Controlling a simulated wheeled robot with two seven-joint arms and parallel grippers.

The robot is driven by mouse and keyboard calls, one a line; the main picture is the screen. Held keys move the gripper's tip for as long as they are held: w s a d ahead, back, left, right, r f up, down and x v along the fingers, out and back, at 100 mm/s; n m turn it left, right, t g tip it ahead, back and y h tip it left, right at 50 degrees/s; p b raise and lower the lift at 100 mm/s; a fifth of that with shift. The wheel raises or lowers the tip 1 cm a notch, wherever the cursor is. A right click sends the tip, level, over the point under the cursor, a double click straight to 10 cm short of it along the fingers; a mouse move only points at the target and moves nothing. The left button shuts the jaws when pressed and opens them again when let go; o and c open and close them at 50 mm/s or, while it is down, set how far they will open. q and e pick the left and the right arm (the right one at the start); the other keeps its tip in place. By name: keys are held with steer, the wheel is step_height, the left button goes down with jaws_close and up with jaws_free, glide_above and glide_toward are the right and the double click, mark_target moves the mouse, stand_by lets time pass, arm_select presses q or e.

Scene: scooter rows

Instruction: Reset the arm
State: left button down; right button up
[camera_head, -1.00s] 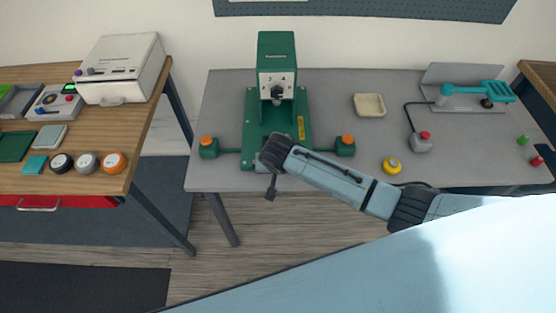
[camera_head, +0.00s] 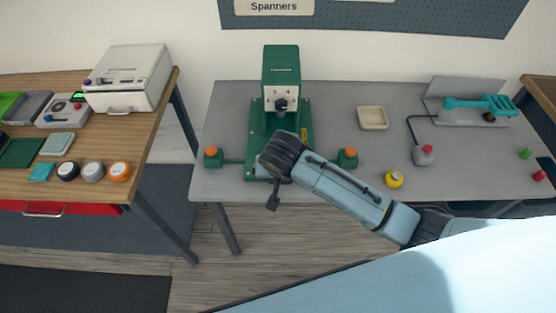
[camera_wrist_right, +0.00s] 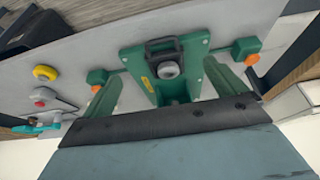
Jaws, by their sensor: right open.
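My right arm (camera_head: 345,193) comes in from the right in the head view, over the front edge of the grey table (camera_head: 350,95). Its dark wrist end (camera_head: 283,155) overlaps the front of the green press (camera_head: 281,80); I cannot tell the gap between them. In the right wrist view my right gripper (camera_wrist_right: 162,70) has its two green fingers spread with nothing between them. The press base (camera_wrist_right: 165,68) shows beyond the fingers. The gripper's fingers are not clear in the head view. My left gripper is not in view.
Orange-topped side buttons (camera_head: 213,157) flank the press. A beige tray (camera_head: 373,118), yellow button (camera_head: 394,180), red-topped grey box (camera_head: 424,155) and teal fixture (camera_head: 480,104) stand to the right. A wooden table (camera_head: 100,130) with a white machine (camera_head: 127,77) is at left. Bare floor lies between.

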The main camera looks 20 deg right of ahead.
steer(key=s+d+f+n+g+b, duration=0.1)
steer(key=s+d+f+b, duration=0.15)
steer(key=f, duration=0.75)
steer(key=s+d+f+n+y+b, duration=0.15)
steer(key=s+f, duration=0.25)
steer(key=f, duration=0.6)
steer(key=s+d+f+g+h+b, duration=0.1)
steer(key=s+d+f+b, duration=0.15)
steer(key=f, duration=0.75)
steer(key=s+d+f+n+b, duration=0.1)
steer(key=s+f+b, duration=0.1)
steer(key=s+f, duration=0.4)
steer(key=s+d+f+n+b, duration=0.1)
steer(key=s+f, duration=0.6)
steer(key=s, duration=0.7)
steer(key=s+d+f+n+g+b, duration=0.1)
steer(key=s+d+f+b, duration=0.1)
steer(key=s+f, duration=0.4)
steer(key=s+y+b, duration=0.1)
steer(key=s, duration=0.3)
steer(key=shift+s+d+f+b, duration=0.3)
steer(key=shift+d+f+b, duration=0.05)
steer(key=shift+b, duration=0.05)
